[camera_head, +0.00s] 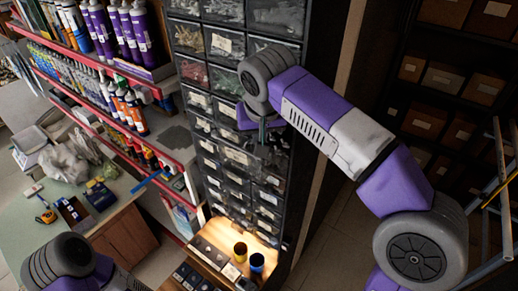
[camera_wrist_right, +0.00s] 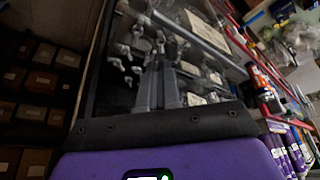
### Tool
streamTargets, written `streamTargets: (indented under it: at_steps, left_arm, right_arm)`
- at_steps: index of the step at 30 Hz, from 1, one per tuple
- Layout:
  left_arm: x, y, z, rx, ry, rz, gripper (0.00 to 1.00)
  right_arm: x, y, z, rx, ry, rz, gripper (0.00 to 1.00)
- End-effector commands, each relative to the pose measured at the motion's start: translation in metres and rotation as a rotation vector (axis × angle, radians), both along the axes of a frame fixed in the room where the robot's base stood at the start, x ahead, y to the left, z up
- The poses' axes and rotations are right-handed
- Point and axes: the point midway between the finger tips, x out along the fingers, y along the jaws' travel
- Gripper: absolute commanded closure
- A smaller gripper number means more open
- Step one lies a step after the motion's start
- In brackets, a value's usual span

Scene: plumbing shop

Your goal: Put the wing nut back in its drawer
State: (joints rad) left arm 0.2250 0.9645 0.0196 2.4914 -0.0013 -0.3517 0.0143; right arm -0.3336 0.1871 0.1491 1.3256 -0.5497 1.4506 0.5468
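The tall cabinet of small dark drawers (camera_head: 229,155) stands in the middle of the head view, with paper labels on its drawers. My right gripper (camera_head: 262,132) is in front of the drawers, at about the middle height of the cabinet. In the right wrist view its two grey fingers (camera_wrist_right: 160,75) stand close together over a clear drawer front with a label (camera_wrist_right: 208,32). Small metal fittings (camera_wrist_right: 135,45) show around and behind the fingers. I cannot make out the wing nut, or whether the fingers hold it. My left arm shows at the lower left; its gripper is not visible.
Red shelves with bottles (camera_head: 130,105) stand at the left, above a cluttered counter (camera_head: 95,215). Brown boxes (camera_head: 440,80) fill the right shelves. Bare floor lies right of the cabinet.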

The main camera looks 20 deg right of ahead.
Motion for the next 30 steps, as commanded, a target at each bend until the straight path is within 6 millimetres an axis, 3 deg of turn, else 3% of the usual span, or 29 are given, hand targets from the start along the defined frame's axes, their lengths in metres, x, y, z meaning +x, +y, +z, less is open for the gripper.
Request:
streamTargets:
  at_steps: [7, 20, 26, 30]
  left_arm:
    - [0.000, 0.000, -0.008, 0.000, -0.001, 0.000, 0.57]
    - [0.000, 0.000, -0.010, 0.000, -0.001, 0.000, 0.57]
    - [0.001, 0.000, -0.010, 0.000, -0.001, 0.000, 0.57]
    - [0.001, 0.000, -0.010, 0.000, -0.001, 0.000, 0.57]
  right_arm:
    - [-0.001, -0.001, -0.036, -0.001, 0.002, -0.002, 1.00]
    - [0.000, 0.000, -0.043, 0.000, 0.000, -0.001, 1.00]
    - [0.000, 0.000, -0.043, 0.000, 0.000, -0.001, 0.72]
    - [0.000, 0.000, -0.043, 0.000, 0.000, 0.000, 0.72]
